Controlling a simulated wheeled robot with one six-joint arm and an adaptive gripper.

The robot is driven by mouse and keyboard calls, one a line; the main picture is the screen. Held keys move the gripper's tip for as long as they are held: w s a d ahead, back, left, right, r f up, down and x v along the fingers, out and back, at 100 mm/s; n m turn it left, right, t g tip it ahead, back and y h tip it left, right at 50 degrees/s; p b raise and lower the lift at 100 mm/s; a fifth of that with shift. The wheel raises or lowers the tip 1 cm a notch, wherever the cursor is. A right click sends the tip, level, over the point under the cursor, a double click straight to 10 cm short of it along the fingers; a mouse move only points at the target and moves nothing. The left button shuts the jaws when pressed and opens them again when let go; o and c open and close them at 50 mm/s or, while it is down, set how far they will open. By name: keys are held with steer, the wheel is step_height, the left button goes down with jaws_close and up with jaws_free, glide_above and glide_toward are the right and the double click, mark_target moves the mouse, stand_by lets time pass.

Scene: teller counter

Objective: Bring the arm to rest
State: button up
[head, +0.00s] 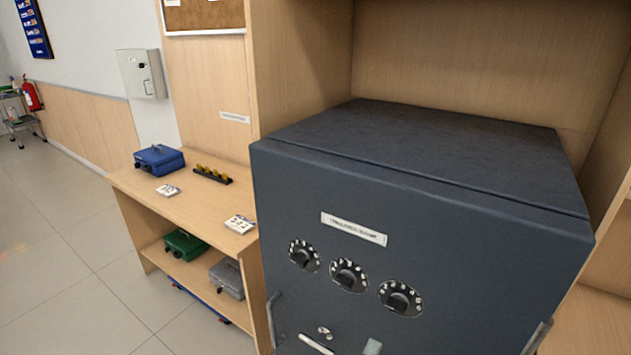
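My arm and my gripper are not visible in the head view. Whether the gripper is open, shut or holding anything does not show.
A dark safe (410,215) with three dials fills the right foreground inside a wooden cabinet (300,65). Left of it, a wooden counter (205,210) bears a blue cash box (159,159). A green box (186,244) sits on its shelf. Open floor (60,260) lies at left.

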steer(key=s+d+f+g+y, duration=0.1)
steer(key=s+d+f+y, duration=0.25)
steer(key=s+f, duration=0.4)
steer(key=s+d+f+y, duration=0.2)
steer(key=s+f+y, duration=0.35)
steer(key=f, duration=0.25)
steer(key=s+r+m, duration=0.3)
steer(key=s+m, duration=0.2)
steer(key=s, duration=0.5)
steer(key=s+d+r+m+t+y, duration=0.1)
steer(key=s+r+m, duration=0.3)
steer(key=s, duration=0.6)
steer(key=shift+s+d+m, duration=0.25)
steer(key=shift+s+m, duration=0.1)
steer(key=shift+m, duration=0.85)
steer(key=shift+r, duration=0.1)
